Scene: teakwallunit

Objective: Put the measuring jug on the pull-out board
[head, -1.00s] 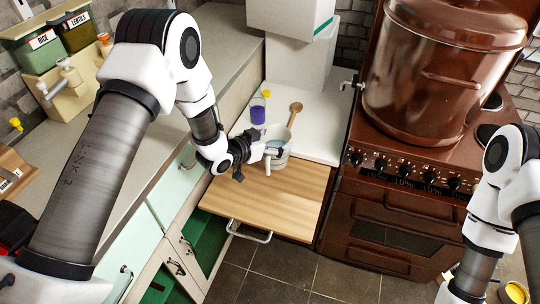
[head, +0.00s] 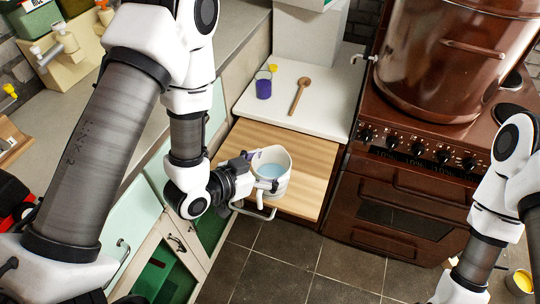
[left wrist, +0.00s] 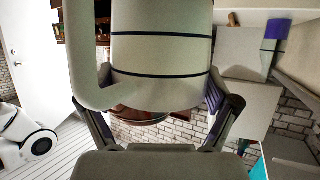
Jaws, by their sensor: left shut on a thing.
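The measuring jug (head: 283,186) is a white jug with light blue inside, upright, its handle toward the front. My left gripper (head: 262,181) is shut on it from the left. In the left wrist view the jug (left wrist: 160,55) fills the top middle, between the fingers (left wrist: 158,130). The pull-out board (head: 310,165) is pale wood with a metal handle at its front. The jug appears over the front part of the board; whether it touches the wood cannot be told. My right arm shows at the right, its gripper out of view.
Behind the board, a white worktop (head: 325,105) holds a purple-filled glass (head: 263,88) and a wooden spoon (head: 300,95). A brown stove (head: 410,205) with a large copper pot (head: 435,65) stands at the right. The board's back and right parts are clear.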

